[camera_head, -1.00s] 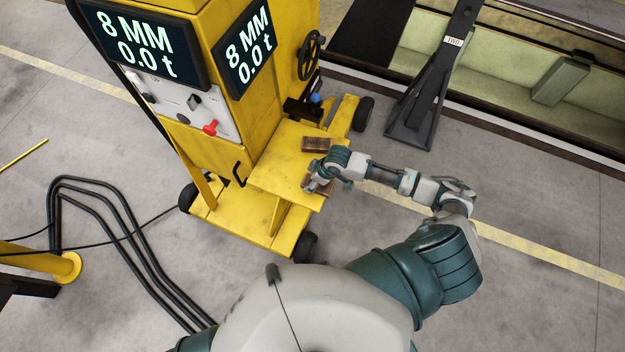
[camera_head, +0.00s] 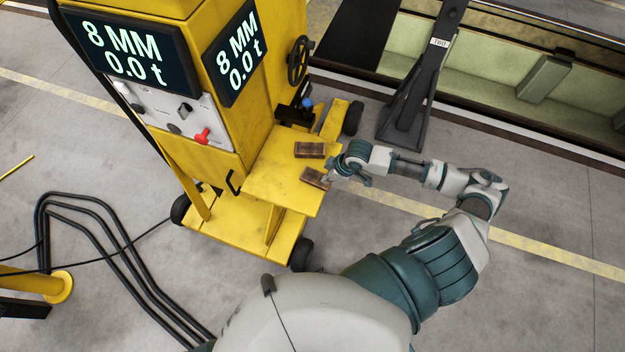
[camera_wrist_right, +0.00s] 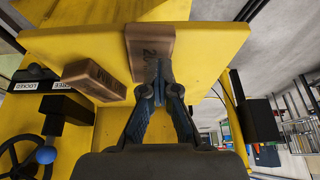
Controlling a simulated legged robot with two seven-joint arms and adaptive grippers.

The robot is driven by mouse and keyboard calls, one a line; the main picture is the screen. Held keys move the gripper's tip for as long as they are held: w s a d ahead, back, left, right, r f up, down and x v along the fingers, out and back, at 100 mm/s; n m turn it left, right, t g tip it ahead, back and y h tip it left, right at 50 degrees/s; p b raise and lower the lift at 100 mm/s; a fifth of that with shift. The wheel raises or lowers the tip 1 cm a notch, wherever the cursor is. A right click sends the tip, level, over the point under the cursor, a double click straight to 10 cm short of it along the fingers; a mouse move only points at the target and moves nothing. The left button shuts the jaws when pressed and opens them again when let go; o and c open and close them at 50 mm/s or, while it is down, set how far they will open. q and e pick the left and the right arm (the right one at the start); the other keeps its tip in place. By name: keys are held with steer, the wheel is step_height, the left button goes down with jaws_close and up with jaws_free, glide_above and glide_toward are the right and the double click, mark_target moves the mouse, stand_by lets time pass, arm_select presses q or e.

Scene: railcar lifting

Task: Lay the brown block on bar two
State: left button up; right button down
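Two brown blocks with dark printed tops lie on the yellow cart's shelf (camera_head: 262,181). One block (camera_head: 309,150) lies farther back; it also shows in the right wrist view (camera_wrist_right: 95,79). The other block (camera_head: 313,177) lies at the shelf's edge; in the wrist view (camera_wrist_right: 146,45) it is straight ahead of my fingers. My right gripper (camera_head: 338,172) is just right of the edge block. Its fingertips (camera_wrist_right: 157,85) look closed together in front of that block, with no block between them. A dark stand labelled TWO (camera_head: 425,85) stands at upper right. My left gripper is out of view.
The yellow cart (camera_head: 215,110) has displays reading 8 MM and 0.0 t, a red knob (camera_head: 202,136) and a handwheel (camera_head: 298,60). Black hoses (camera_head: 100,250) lie at left. Floor right of the cart is open.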

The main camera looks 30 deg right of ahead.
steer(key=s+d+r, duration=0.1)
steer(key=s+d, duration=0.3)
steer(key=d, duration=0.4)
steer(key=shift+b, duration=0.3)
steer(key=c, duration=1.8)
jaws_free()
steer(key=o, duration=0.8)
steer(key=shift+a+r, duration=0.1)
steer(key=shift+a, duration=0.15)
steer(key=o, duration=0.6)
steer(key=shift+w+a, duration=0.1)
steer(key=shift+a, duration=0.05)
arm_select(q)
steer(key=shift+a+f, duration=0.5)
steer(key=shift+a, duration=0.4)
